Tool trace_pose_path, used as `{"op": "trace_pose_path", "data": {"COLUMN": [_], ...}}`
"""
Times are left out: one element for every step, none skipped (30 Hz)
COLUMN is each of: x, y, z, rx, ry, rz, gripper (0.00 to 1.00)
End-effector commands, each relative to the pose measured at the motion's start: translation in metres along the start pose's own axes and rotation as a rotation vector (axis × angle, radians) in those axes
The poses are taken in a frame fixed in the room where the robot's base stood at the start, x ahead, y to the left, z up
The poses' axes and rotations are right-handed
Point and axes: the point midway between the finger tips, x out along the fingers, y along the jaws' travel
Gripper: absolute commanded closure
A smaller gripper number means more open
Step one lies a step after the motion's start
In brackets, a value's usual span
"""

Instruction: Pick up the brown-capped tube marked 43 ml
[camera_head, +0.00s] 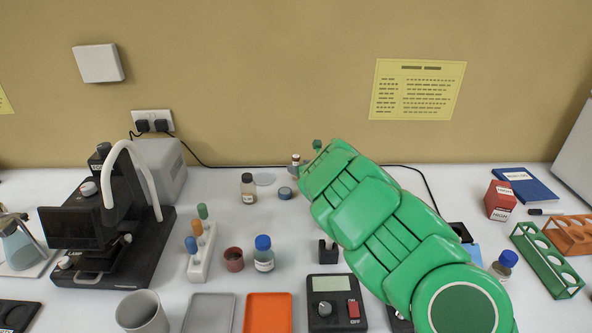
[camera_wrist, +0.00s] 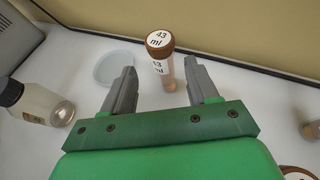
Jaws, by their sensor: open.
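The brown-capped tube (camera_wrist: 160,58) stands upright in the wrist view, with "43 ml" on its cap and on its side label. My gripper (camera_wrist: 162,70) is open, with one grey finger on each side of the tube. Gaps show between the tube and both fingers, and the cap lies at or just beyond the fingertips. In the head view a small labelled tube (camera_head: 295,160) shows beside the far end of my green arm, near the back of the table. My arm hides most of the gripper there.
A dark-capped bottle (camera_wrist: 38,103) and a pale round disc (camera_wrist: 118,66) lie left of the gripper. A black cable runs behind the tube along the wall. In the head view, a tube rack (camera_head: 201,252), a blue-capped bottle (camera_head: 264,258) and an orange tray (camera_head: 267,314) stand nearer.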

Motion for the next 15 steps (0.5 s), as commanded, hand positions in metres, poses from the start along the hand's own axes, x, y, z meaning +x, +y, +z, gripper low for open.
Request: {"op": "trace_pose_path", "data": {"x": [0.004, 0.005, 0.007, 0.009, 0.009, 0.01, 0.011, 0.011, 0.011, 0.012, 0.012, 0.013, 0.014, 0.015, 0.017], "y": [0.001, 0.001, 0.0, 0.0, 0.0, 0.0, 0.0, -0.001, -0.001, -0.001, -0.001, -0.001, -0.001, -0.001, -0.001], "z": [0.001, 0.001, 0.001, 0.001, 0.0, 0.0, 0.0, 0.0, -0.001, -0.001, -0.001, -0.001, -0.002, -0.002, -0.003], "rx": [0.001, 0.001, 0.001, 0.001, 0.001, 0.001, 0.0, 0.0, 0.0, 0.001, 0.001, 0.001, 0.002, 0.002, 0.002], "ry": [-0.002, -0.002, -0.002, -0.002, -0.001, -0.001, 0.0, 0.0, 0.0, 0.0, 0.0, 0.001, 0.001, 0.001, 0.002], "rz": [0.002, 0.002, 0.001, 0.001, 0.0, -0.001, -0.001, -0.001, -0.002, -0.002, -0.002, -0.001, -0.001, -0.001, -0.001], "gripper": [0.41, 0.41, 0.41, 0.41, 0.41, 0.41, 0.41, 0.41, 0.41, 0.41, 0.41, 0.41, 0.41, 0.41, 0.41]}}
